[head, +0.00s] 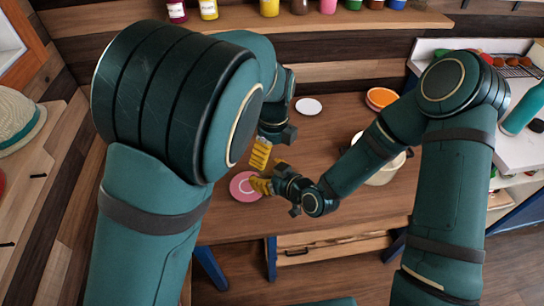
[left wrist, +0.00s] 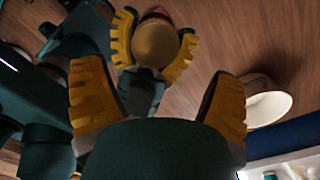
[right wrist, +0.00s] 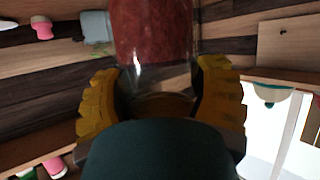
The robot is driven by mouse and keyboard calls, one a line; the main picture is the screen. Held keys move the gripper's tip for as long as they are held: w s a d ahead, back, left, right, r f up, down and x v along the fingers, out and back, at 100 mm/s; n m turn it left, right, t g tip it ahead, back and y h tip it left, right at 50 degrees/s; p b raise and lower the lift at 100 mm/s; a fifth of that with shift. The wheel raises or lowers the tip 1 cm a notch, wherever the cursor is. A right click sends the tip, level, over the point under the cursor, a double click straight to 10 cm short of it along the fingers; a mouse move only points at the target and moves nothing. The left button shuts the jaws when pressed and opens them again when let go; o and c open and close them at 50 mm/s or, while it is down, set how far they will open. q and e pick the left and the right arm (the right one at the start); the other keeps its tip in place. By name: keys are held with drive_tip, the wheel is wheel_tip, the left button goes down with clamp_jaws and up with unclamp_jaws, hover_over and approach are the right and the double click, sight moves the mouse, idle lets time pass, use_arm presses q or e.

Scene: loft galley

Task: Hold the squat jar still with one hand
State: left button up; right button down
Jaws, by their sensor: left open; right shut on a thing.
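The squat jar (right wrist: 155,30) is clear glass with dark red contents. In the right wrist view it stands between the yellow fingers of my right gripper (right wrist: 158,78), which is shut on it. In the left wrist view a round tan top, apparently the jar's lid (left wrist: 156,43), shows between the right gripper's fingers. My left gripper (head: 262,150) is open and empty. Its spread fingers frame the held jar in the left wrist view, apart from it. In the head view my right gripper (head: 262,186) is just below the left one; the jar is not clearly visible there.
A pink round plate (head: 243,188) lies beside the grippers on the wooden table (head: 330,215). A white disc (head: 308,106), an orange dish (head: 381,97) and a cream bowl (head: 383,172) are farther right. Several bottles line the back shelf (head: 340,20). The table's front middle is clear.

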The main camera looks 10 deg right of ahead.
sight(268, 167)
use_arm(q)
drive_tip(key=r, duration=0.3)
drive_tip(key=shift+a, duration=0.35)
drive_tip(key=shift+s+a+f, duration=0.1)
drive_tip(key=shift+a+f, duration=0.05)
drive_tip(key=shift+f, duration=3.75)
drive_tip(key=c, duration=1.3)
drive_tip(key=shift+c, duration=0.3)
drive_tip(key=o, duration=1.2)
drive_tip(key=shift+r, duration=0.1)
